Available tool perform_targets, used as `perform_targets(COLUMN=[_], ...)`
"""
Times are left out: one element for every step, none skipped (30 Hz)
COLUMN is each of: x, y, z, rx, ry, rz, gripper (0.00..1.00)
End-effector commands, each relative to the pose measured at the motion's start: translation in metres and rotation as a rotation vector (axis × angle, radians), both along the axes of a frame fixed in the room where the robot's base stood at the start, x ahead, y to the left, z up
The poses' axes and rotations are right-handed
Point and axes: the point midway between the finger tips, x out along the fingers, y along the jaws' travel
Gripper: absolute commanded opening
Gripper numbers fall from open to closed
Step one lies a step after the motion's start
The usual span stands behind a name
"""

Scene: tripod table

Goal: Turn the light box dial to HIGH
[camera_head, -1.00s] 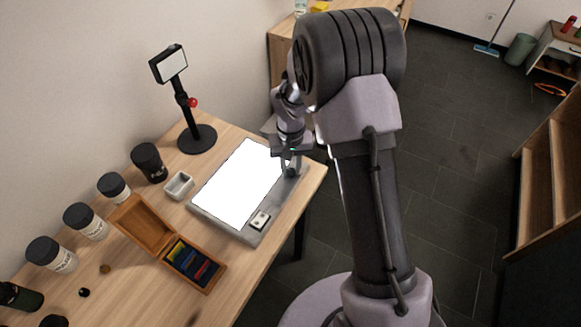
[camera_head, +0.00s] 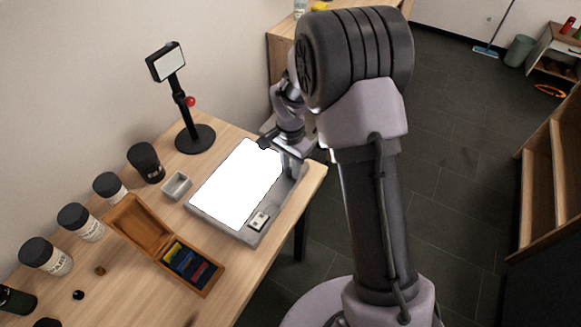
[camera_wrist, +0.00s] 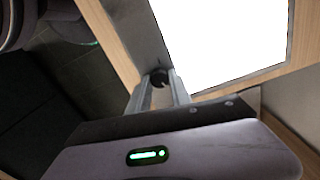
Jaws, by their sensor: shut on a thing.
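The light box (camera_head: 196,207) lies on the table with a bright white, lit panel and a grey border. Its small black dial (camera_wrist: 159,78) sits on the grey border in the wrist view. My gripper (camera_wrist: 160,84) is shut on the dial, one finger on each side of it. In the head view my gripper (camera_head: 291,170) is over the right end of the box, and it hides the dial there. The dial's setting and any HIGH mark cannot be read.
A small switch plate (camera_head: 259,220) is on the box's near border. An open wooden case (camera_head: 147,227), a small grey tray (camera_head: 177,186), a black tripod stand (camera_head: 195,138) and several dark-lidded jars (camera_head: 81,222) stand to the left. Dark floor lies right of the table.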

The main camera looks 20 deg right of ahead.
Motion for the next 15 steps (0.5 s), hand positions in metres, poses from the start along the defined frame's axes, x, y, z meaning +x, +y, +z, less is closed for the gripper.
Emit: perform_targets(x=[0.0002, 0.0002, 0.0002, 0.0001, 0.0001, 0.0001, 0.0001, 0.0001, 0.0001, 0.0001, 0.0001, 0.0001, 0.0001, 0.0001, 0.0001], y=[-0.0001, -0.0001, -0.0001, -0.0002, -0.0002, -0.0001, -0.0001, -0.0002, -0.0002, -0.0001, -0.0001, -0.0001, -0.0001, -0.0001, -0.0001], z=[-0.0004, -0.0003, -0.0002, -0.0002, -0.0001, -0.0001, 0.0, 0.0001, 0.0001, 0.0001, 0.0002, 0.0002, 0.0003, 0.0003, 0.0003], rx=[0.0, 0.0, 0.0, -0.001, 0.0, -0.001, -0.001, -0.001, -0.001, -0.001, -0.001, -0.001, -0.001, -0.001, 0.0], ry=[-0.001, -0.001, -0.001, -0.001, -0.001, -0.001, -0.001, -0.001, -0.001, -0.001, -0.001, -0.001, -0.001, -0.001, 0.0], rz=[-0.018, -0.027, -0.04, -0.049, -0.056, -0.064, -0.07, -0.075, -0.08, -0.083, -0.085, -0.087, -0.088, -0.089, -0.089], gripper=[0.0, 0.0, 0.0, 0.0, 0.0, 0.0, 0.0, 0.0, 0.0, 0.0, 0.0, 0.0, 0.0, 0.0, 0.0])
